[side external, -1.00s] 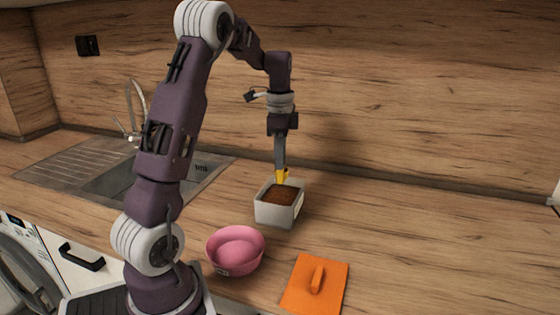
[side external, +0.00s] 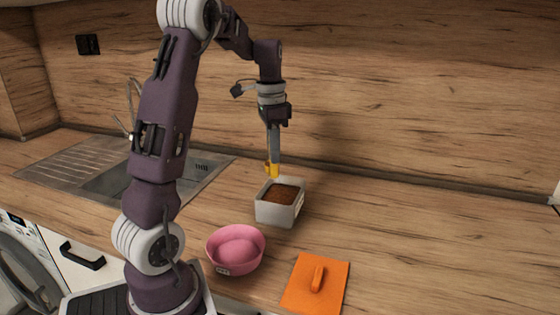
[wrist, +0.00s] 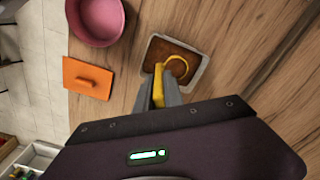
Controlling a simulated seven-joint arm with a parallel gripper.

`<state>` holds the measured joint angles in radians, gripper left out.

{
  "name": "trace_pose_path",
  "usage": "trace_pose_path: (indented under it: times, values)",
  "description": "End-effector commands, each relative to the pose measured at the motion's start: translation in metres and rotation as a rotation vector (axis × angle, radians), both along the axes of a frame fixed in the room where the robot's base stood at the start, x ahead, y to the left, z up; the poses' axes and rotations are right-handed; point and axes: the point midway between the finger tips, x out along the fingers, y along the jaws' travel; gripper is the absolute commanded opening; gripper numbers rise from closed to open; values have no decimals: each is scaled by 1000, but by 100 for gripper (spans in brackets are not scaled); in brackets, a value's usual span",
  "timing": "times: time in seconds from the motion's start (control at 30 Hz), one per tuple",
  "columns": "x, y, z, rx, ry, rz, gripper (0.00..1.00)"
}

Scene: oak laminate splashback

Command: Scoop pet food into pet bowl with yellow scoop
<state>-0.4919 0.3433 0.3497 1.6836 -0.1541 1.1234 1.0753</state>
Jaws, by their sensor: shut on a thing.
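My gripper (side external: 272,158) points down, shut on the handle of the yellow scoop (side external: 272,170). The scoop is just above the back-left part of the white food box (side external: 278,215). In the wrist view the scoop's round rim (wrist: 184,62) shows over the brown pet food (wrist: 165,47) in the box. The rim encloses brown, but I cannot tell whether that is food in the scoop or the food behind it. The pink pet bowl (side external: 235,250) stands upright on the counter, in front and left of the box. No food shows in it.
An orange lid (side external: 330,290) with a raised handle lies flat at the front, right of the bowl. The sink (side external: 110,180) is at the left. The wooden splashback (side external: 420,100) rises behind. The counter right of the box is clear.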

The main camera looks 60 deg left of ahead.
Motion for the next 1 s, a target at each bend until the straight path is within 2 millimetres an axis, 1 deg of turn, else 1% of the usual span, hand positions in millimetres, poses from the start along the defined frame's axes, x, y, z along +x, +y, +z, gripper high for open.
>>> trace_pose_path:
  times: [0.03, 0.17, 0.2, 0.27, 0.3, 0.4, 0.5, 0.6, 0.7, 0.87, 1.0]
  values:
    - [-9, -4, 10, 0, -14, 142, 0]
    - [-37, -13, 32, 3, -45, 573, 0]
    - [-45, -15, 38, 5, -54, 706, 0]
    - [-58, -19, 45, 12, -67, 904, 0]
    - [-67, -20, 49, 19, -74, 1033, 0]
    - [-88, -24, 56, 39, -88, 1330, 0]
    - [-104, -27, 58, 62, -98, 1573, 0]
    - [-117, -28, 59, 82, -103, 1749, 0]
    - [-124, -29, 59, 96, -105, 1854, 0]
    - [-127, -31, 54, 118, -119, 1901, 0]
    - [-126, -34, 45, 157, -161, 1894, 0]
